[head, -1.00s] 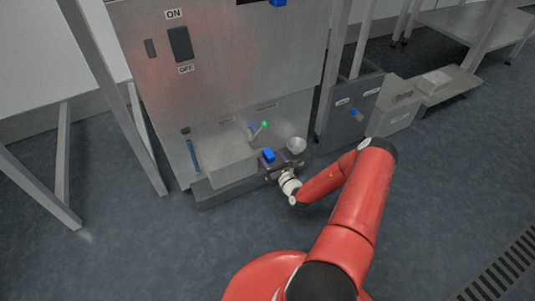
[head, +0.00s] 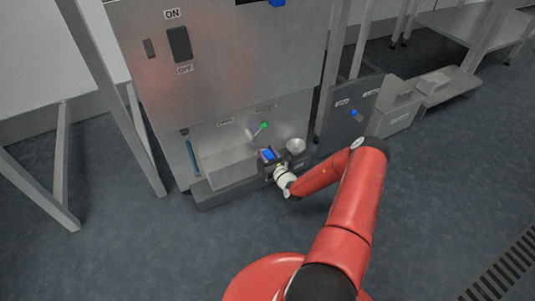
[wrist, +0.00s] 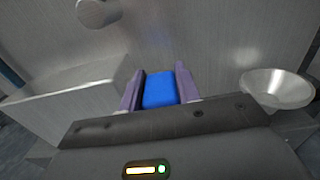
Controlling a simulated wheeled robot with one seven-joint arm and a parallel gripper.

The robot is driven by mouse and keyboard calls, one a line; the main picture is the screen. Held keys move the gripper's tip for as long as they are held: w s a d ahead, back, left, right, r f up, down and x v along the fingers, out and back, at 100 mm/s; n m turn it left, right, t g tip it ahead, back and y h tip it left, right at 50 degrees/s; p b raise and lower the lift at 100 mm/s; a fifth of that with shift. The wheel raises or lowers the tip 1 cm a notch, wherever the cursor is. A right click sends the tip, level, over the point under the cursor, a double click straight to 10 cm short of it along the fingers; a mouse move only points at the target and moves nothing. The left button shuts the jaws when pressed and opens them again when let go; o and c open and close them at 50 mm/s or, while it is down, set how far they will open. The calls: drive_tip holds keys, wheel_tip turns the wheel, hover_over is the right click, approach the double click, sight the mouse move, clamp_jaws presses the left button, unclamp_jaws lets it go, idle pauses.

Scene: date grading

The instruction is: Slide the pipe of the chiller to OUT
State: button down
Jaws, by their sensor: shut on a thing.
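The chiller (head: 215,75) is a tall steel cabinet. A short pipe-like piece with a green tip (head: 264,125) sticks out of its lower recess, below small labels that I cannot read. My gripper (head: 267,154) is low at the chiller's front, beside the recess. In the wrist view, its two purple fingers (wrist: 158,86) are shut on a blue block (wrist: 160,90), one finger on each side. What the block is fixed to is hidden by my gripper. A grey round cylinder end (wrist: 97,12) shows at the top of the wrist view.
A metal bowl (head: 296,146) stands close to the right of my gripper, also in the wrist view (wrist: 277,88). A steel box-like basin (head: 225,165) is to its left. Table legs (head: 130,110) stand left of the chiller. The floor in front is clear.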

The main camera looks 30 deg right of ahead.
drive_tip(key=d+b, duration=0.4)
drive_tip(key=d, duration=1.1)
drive_tip(key=shift+w+d, duration=0.2)
drive_tip(key=shift+d, duration=0.05)
drive_tip(key=c, duration=1)
unclamp_jaws()
drive_tip(key=s+p, duration=0.1)
drive_tip(key=s, duration=0.6)
drive_tip(key=shift+s+d, duration=0.2)
drive_tip(key=shift+s, duration=0.2)
